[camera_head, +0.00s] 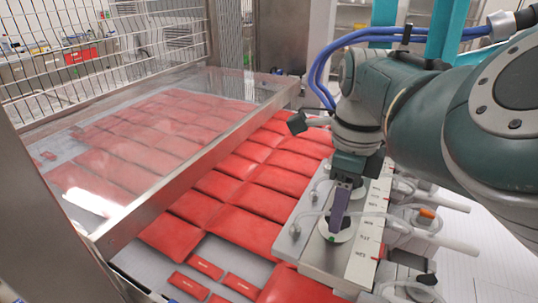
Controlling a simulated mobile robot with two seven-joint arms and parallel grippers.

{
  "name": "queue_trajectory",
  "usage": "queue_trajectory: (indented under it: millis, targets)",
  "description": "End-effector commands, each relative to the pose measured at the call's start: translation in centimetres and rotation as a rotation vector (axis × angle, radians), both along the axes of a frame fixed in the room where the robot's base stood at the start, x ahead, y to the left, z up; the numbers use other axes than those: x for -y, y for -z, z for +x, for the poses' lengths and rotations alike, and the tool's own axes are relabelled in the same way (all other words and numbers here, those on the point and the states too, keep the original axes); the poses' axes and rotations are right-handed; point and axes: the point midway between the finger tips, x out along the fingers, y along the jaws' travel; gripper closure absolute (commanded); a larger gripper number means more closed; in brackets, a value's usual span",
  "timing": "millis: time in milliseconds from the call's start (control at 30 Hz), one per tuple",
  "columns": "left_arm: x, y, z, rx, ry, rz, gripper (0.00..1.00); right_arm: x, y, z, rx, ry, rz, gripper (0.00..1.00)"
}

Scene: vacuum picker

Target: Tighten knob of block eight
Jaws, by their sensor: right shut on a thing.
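My right gripper (338,222) reaches down from the right onto the row of metal blocks (323,251). Its fingers are shut on a knob on one block, and they hide most of that knob. A round silver disc with a small green mark (333,238) shows at the fingertips. A white label strip (367,242) with black marks runs along the blocks. The markings are too small for me to tell which block is number eight. My left gripper is out of view.
Red cushion-like packs (240,228) lie in rows left of the blocks, partly under a clear framed cover (150,135). Clear hoses and fittings (425,222) crowd the right side of the blocks. A wire fence (95,50) stands at the back left.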

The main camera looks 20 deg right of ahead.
Motion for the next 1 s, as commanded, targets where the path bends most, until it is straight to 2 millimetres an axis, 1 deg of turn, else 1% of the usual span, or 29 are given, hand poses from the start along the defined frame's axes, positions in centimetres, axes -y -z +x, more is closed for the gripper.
queue_trajectory:
  millis: [533,567,800,1000]
  targets:
    - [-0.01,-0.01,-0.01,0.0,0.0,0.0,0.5,0.0,-0.07,-0.04,-0.002,0.024,0.001,1.0]
    - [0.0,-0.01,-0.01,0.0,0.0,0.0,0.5,0.0,-0.08,-0.05,-0.003,0.024,0.001,0.46]
    - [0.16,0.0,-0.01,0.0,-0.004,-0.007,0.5,0.01,-0.04,-0.02,-0.001,0.022,0.0,0.19]
    - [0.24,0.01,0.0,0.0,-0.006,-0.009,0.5,0.0,-0.03,-0.01,-0.001,0.022,0.001,0.19]
